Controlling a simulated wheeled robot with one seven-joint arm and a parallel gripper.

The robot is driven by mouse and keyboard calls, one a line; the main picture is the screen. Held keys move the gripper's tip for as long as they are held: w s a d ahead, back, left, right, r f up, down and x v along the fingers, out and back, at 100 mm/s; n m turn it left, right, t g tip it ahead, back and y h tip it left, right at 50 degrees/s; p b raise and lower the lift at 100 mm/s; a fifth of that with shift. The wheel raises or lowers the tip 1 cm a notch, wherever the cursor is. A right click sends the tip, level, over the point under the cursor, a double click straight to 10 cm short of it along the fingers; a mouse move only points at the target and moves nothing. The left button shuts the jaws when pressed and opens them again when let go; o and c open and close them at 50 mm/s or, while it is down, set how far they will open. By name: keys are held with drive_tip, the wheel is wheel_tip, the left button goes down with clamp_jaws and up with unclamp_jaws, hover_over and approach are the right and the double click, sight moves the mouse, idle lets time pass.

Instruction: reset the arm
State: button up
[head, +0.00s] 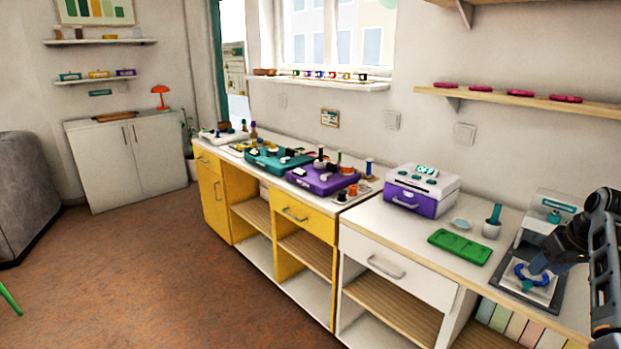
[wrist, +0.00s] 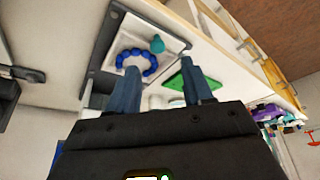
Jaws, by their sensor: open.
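My gripper (head: 538,264) is at the right of the head view, over the worktop at its near right end. In the wrist view my gripper (wrist: 162,88) shows two blue-grey fingers spread apart with nothing between them. A ring of blue beads (wrist: 151,69) lies on a white square board (wrist: 172,38) just past the fingertips, with a teal round piece (wrist: 157,44) at its edge. The same blue beads (head: 519,270) show in the head view, partly hidden by my gripper. I cannot tell the exact height of the fingers above the board.
The board lies on a dark grey tray (head: 552,306). A clear box (head: 549,213) stands behind it. Brown floor (head: 190,270) is open in front.

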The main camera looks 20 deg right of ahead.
drive_tip(key=s+a+f+t+h, duration=0.2)
drive_tip(key=a+f, duration=1.3)
drive_tip(key=a, duration=0.2)
drive_tip(key=s+a+f+n+t, duration=0.1)
drive_tip(key=s+a+f, duration=0.1)
drive_tip(key=s+a, duration=0.35)
drive_tip(key=s+a+f+n+t, duration=0.1)
drive_tip(key=s+a, duration=0.2)
drive_tip(key=a, duration=0.6)
drive_tip(key=s+a+r+t, duration=0.2)
drive_tip(key=s+a+r, duration=0.1)
drive_tip(key=s+a, duration=0.45)
drive_tip(key=s+a+r+n+t+y, duration=0.1)
drive_tip(key=s+a+r+t, duration=0.1)
drive_tip(key=s+a+r, duration=0.3)
drive_tip(key=s+a+r+n+t+y, duration=0.1)
drive_tip(key=s+a+r, duration=0.4)
drive_tip(key=s+r, duration=0.6)
wheel_tip(320, 180, up, 3)
drive_tip(key=shift+a+r+n+t+y, duration=0.15)
drive_tip(key=shift+n+t+y, duration=0.15)
drive_tip(key=shift+t+y, duration=0.6)
